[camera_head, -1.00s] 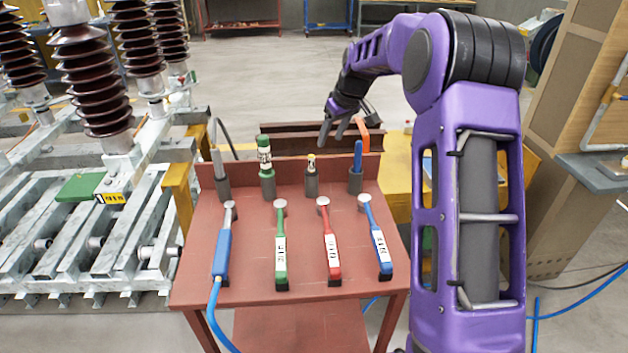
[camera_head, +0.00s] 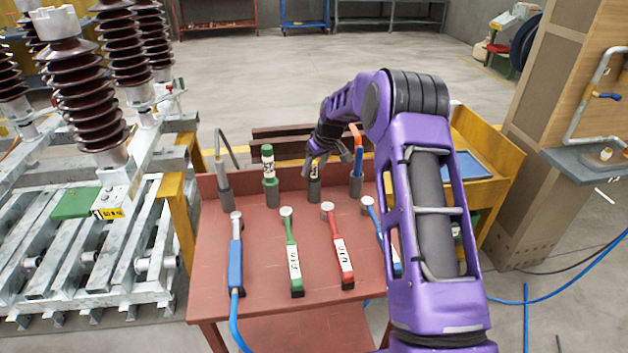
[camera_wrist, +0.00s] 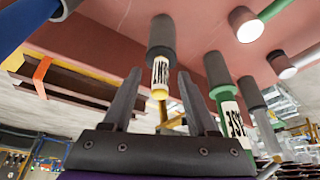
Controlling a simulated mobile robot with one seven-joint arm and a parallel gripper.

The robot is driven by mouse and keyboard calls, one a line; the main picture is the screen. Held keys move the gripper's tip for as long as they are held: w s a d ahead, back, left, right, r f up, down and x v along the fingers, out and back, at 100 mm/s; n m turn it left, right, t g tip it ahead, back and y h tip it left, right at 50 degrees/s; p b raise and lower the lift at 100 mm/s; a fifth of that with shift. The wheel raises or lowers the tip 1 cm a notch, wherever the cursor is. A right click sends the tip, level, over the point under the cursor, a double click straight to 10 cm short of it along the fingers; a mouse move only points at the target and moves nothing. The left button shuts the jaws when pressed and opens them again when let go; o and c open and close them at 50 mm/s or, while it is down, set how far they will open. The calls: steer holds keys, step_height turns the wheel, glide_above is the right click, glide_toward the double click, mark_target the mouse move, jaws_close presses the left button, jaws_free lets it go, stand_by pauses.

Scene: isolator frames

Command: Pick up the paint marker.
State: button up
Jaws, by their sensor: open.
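A slim white marker with a dark-lettered label and a yellow end, which I take for the paint marker (camera_wrist: 161,75), stands in a dark grey holder (camera_head: 315,192) at the table's back. In the head view my gripper (camera_head: 325,160) is over it and hides most of it. In the wrist view, which looks inverted, my open gripper (camera_wrist: 158,83) has one finger to each side of the marker's yellow end. The jaws are empty; whether a finger touches the marker I cannot tell.
A grey probe (camera_head: 221,172) is further left. Several handled tools lie on the red table (camera_head: 262,285) in front. A raised back edge runs behind.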

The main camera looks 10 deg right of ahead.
steer(key=shift+w+f, duration=0.1)
steer(key=shift+f, duration=0.05)
jaws_close()
stand_by(0.4)
